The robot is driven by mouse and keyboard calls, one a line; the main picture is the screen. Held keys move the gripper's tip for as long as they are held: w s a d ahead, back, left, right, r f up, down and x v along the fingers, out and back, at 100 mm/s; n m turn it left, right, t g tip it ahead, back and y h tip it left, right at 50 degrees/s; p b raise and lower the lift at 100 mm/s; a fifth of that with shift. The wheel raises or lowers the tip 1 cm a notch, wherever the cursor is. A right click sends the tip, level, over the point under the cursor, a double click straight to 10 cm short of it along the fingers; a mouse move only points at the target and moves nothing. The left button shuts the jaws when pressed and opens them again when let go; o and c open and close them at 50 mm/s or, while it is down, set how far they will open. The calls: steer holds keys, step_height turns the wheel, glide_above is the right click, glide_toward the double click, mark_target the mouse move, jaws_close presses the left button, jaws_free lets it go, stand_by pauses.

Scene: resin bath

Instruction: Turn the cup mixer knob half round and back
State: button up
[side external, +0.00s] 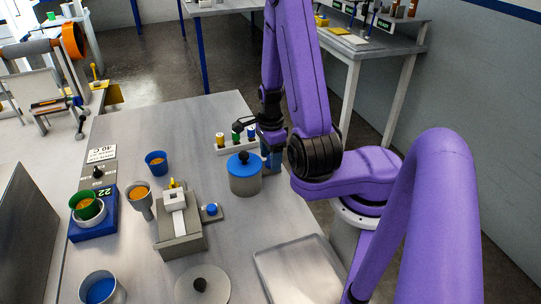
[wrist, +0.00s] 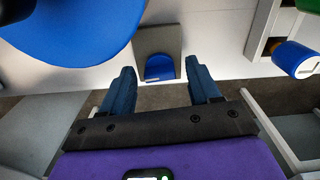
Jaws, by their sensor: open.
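In the side view a black knob (side external: 97,172) sits just behind a blue device (side external: 92,222) with a 22 display at the table's left. It appears to be the mixer knob. A green cup (side external: 86,205) of orange stuff stands in a white holder on the device. My gripper (side external: 270,158) is far to the right of it, at the table's right edge beside the blue-lidded pot (side external: 244,178). In the wrist view my gripper (wrist: 161,82) is open, its two dark blue fingers apart with nothing held. A small grey plate with a blue round part (wrist: 159,66) lies beyond them.
A vial rack (side external: 238,145) stands behind the pot. A blue cup (side external: 156,162), a funnel-shaped cup (side external: 139,200) and a grey block fixture (side external: 180,235) stand mid-table. A tray (side external: 300,268) lies at front right. The table's back middle is clear.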

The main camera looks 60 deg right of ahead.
steer(key=c, duration=1.1)
steer(key=shift+o, duration=0.3)
